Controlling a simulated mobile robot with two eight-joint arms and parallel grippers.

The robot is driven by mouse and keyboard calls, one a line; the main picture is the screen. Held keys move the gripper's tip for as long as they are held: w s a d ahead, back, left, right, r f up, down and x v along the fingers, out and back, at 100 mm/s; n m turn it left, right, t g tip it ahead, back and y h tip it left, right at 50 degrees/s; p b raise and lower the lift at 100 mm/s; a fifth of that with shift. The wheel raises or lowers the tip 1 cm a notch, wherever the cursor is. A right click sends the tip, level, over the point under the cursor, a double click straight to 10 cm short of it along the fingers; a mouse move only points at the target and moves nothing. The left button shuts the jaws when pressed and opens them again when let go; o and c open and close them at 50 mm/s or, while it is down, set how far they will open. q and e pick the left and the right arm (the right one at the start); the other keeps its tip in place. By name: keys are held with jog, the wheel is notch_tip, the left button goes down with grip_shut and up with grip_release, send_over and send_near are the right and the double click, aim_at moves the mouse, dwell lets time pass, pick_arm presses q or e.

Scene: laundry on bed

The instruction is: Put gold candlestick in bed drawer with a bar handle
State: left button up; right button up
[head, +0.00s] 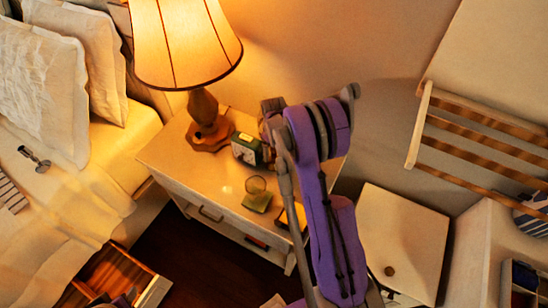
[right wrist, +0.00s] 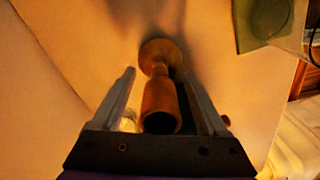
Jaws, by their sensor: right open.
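The gold candlestick (right wrist: 160,98) is in the right wrist view, its round end on or near the pale tabletop and its cup end toward the camera. My right gripper (right wrist: 159,72) is open, with one finger on each side of the candlestick; I cannot tell whether they touch it. In the head view my purple right arm hides the candlestick and most of the gripper. The bed drawer (head: 112,268) stands pulled out at the bottom left, its wooden inside visible; its handle is not visible.
The white nightstand (head: 168,158) holds a lit lamp (head: 203,105), a green clock (head: 247,149) and a glass on a green coaster (head: 257,200). The bed (head: 60,215) is at left. A white cabinet (head: 405,235) and a slatted rack (head: 480,128) are at right.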

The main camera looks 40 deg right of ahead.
grip_shut()
jog(key=shift+r, duration=0.1)
dwell(0.4)
